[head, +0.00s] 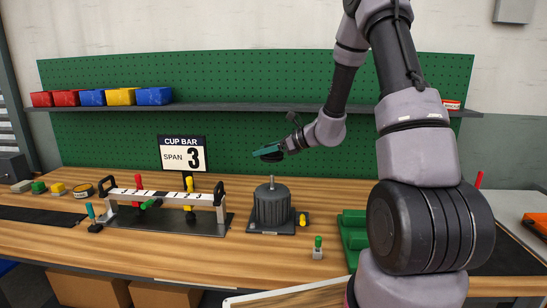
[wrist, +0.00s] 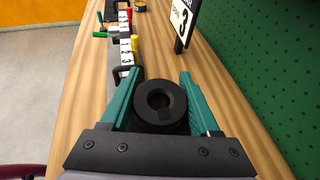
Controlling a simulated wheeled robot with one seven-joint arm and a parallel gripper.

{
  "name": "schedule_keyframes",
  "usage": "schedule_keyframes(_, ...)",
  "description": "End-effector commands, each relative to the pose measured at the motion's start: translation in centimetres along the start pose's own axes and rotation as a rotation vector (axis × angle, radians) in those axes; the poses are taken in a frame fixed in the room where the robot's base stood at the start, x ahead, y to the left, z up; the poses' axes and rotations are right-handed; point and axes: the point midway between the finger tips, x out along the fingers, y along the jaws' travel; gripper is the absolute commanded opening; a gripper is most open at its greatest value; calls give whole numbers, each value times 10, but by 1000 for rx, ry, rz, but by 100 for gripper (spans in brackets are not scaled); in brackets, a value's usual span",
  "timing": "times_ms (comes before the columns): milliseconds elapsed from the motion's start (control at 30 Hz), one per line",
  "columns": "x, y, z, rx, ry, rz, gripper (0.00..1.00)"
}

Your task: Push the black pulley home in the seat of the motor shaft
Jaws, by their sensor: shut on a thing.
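My gripper (head: 266,150) has teal fingers and is shut on the black pulley (wrist: 160,103). In the wrist view the pulley sits between the fingers (wrist: 160,88), its round face and central bore showing. In the head view the dark pulley (head: 273,157) is partly hidden by the fingers. The dark grey ribbed motor (head: 271,207) stands upright on a base plate on the bench, its thin shaft (head: 271,183) pointing up. The pulley is held in the air above the shaft, clearly apart from it. The motor is not visible in the wrist view.
A white numbered bar fixture (head: 160,194) with coloured clamps stands left of the motor. Behind it is a "SPAN 3" sign (head: 183,155). A green-topped peg (head: 318,247) and green blocks (head: 354,228) are to the right. A shelf (head: 230,107) with coloured bins runs behind.

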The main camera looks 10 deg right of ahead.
Motion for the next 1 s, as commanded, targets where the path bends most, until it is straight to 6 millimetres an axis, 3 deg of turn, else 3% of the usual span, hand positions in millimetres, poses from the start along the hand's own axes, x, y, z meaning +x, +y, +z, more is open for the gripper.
schedule_keyframes(367,1,-1,-2,1,-1,-1,0)
schedule_keyframes(1000,17,-1,-44,0,-1,-2,0)
